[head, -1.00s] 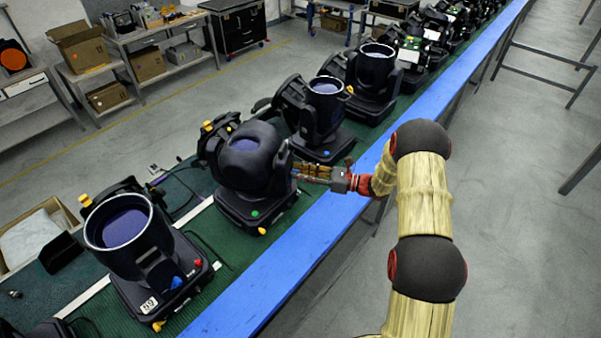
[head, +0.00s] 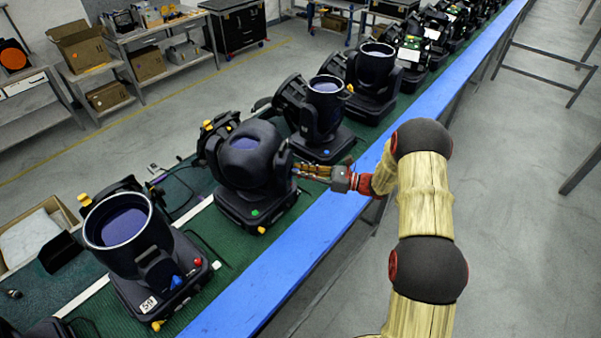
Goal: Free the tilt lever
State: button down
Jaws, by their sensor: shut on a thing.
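A black par can (head: 247,165) with a bluish lens sits on its base on the green belt, in the middle of the head view. My gripper (head: 298,171) reaches in from the right and is shut at the right side of this can's yoke. It is shut on a small part there, which I take to be the tilt lever; the fingers mostly hide it, with a small blue bit beside the tips. Whether the lever is locked or free cannot be told.
A nearer par can (head: 122,228) stands at lower left, and another can (head: 322,112) stands close behind. A blue rail (head: 290,268) edges the belt under my wrist. Shelves with cardboard boxes (head: 78,45) stand far left. The floor at right is mostly clear.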

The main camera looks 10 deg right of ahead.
aim_at(288, 177)
jog(key=s+n+b, duration=0.1)
jog(key=n+b, duration=0.3)
jog(key=s+a+n+b, duration=0.1)
jog(key=n+b, duration=0.2)
jog(key=b, duration=0.2)
jog(key=s+n+b, duration=0.1)
jog(key=n+b, duration=0.3)
jog(key=b, duration=0.1)
jog(key=shift+a+f+n, duration=0.15)
jog(key=shift+a+n, duration=0.15)
jog(key=shift+b, duration=0.3)
jog(key=c, duration=1.8)
grip_release()
jog(key=v, duration=1.2)
